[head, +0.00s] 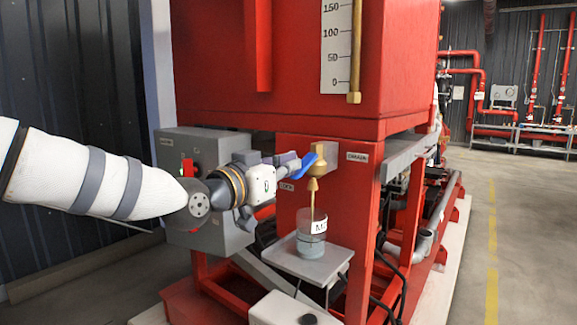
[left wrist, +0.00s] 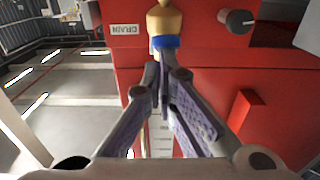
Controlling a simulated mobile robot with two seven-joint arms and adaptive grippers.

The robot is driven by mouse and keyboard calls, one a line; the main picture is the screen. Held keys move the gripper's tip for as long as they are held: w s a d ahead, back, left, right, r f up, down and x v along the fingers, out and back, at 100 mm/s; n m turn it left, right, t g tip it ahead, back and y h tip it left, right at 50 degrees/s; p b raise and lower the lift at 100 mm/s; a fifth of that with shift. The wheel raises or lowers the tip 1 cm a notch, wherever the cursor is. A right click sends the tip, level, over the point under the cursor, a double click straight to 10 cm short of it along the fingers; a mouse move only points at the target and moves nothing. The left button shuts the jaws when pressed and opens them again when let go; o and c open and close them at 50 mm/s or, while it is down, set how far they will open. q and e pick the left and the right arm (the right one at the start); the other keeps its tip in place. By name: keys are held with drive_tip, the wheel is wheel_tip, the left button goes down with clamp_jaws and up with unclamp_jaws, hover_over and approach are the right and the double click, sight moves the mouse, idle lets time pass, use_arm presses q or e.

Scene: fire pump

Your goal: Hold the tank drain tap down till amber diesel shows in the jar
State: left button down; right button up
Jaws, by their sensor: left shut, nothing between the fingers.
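The brass drain tap (head: 321,160) is on the red tank stand, with its blue lever (head: 304,164) sloping down to the left. My left gripper (head: 292,162) is shut and empty, its fingertips at the lever. In the left wrist view the shut fingertips (left wrist: 164,66) are close against the blue lever (left wrist: 165,41), below the brass body (left wrist: 165,18); whether they press on it I cannot tell. A thin tan stream runs from the brass nozzle (head: 313,184) into the clear jar (head: 311,238). The jar's lower part looks grey-blue. My right gripper is not in view.
The jar stands on a small grey shelf (head: 330,262). A grey control box (head: 215,150) is behind my left arm. A white gauge scale (head: 337,45) is on the red tank (head: 215,65). Open floor (head: 520,220) lies to the right.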

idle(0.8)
use_arm(q)
wheel_tip(320, 180, up, 4)
drive_tip(key=s+r+p, duration=0.1)
drive_tip(key=s+p, duration=0.1)
drive_tip(key=s+a+f+p, duration=0.1)
drive_tip(key=s+a+f, duration=0.2)
drive_tip(key=s+a, duration=0.3)
drive_tip(key=shift+s+a, duration=0.35)
drive_tip(key=shift+s, duration=0.3)
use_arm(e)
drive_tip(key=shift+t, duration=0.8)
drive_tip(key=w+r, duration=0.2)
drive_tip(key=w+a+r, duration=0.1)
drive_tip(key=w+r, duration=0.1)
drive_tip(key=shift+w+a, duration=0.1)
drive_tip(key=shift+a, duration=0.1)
